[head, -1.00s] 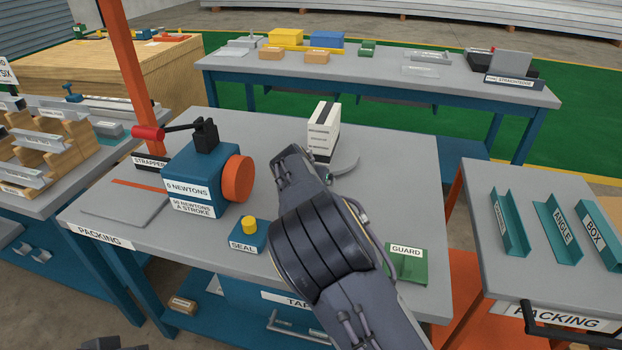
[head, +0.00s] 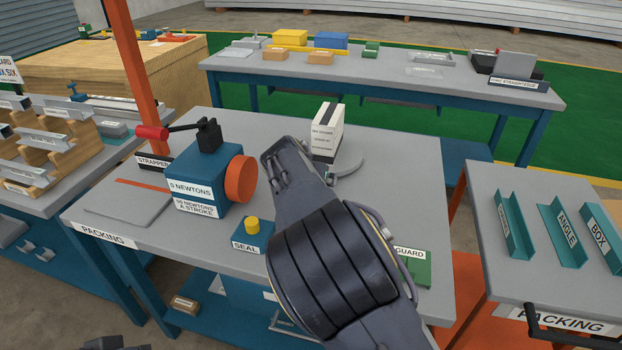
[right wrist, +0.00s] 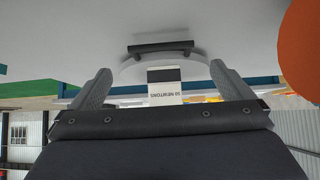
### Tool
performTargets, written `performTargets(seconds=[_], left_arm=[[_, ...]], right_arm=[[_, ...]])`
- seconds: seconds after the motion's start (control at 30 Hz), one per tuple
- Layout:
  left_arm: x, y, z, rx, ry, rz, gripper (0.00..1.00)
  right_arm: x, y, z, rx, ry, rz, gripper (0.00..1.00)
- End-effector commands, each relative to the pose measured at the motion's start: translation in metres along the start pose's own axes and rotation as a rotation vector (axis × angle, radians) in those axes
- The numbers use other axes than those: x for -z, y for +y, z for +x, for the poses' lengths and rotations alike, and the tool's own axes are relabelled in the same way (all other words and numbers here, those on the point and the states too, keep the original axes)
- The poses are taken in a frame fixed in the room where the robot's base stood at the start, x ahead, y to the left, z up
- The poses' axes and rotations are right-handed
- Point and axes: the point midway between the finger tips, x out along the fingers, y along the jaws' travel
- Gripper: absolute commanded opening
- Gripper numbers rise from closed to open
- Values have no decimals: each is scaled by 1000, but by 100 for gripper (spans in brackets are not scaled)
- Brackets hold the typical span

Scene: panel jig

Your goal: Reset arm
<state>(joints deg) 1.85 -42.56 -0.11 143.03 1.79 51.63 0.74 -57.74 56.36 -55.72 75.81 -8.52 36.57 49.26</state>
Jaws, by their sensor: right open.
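My right arm reaches in from the lower right in the head view. Its gripper (head: 284,162) is above the packing bench, between the blue strapper and a white block. In the right wrist view, the two fingers of the right gripper (right wrist: 160,86) stand wide apart with nothing between them. The white block (head: 326,135) has a dark band on top and stands by a round grey plate (head: 349,163). The block also shows beyond the fingers in the right wrist view (right wrist: 164,88), apart from them.
The blue strapper (head: 207,177) has an orange wheel (head: 240,180) close left of the gripper. A SEAL block (head: 252,237) with a yellow button is in front. The green GUARD piece (head: 418,268) is partly behind my arm. The bench's right part (head: 405,190) is clear.

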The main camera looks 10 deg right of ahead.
Motion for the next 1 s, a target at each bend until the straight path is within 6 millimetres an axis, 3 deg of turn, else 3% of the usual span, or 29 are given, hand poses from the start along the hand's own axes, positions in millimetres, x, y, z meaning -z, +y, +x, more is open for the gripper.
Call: performTargets(seconds=[0.33,0.43,0.57,0.67,0.8,1.0], left_arm=[[0,0,0,0,0,0,36],[1,1,-2,0,0,0,36],[6,5,-11,0,0,0,36],[10,10,-21,0,0,0,36],[17,16,-34,0,0,0,36],[26,24,-52,0,0,0,36]], right_arm=[[0,0,-5,-1,-1,0,100],[1,11,-4,-2,-25,16,100],[-1,58,-6,9,-146,79,100],[-12,108,-18,51,-287,144,100],[-33,167,-58,162,-452,204,100],[-60,224,-142,359,-542,217,100]])
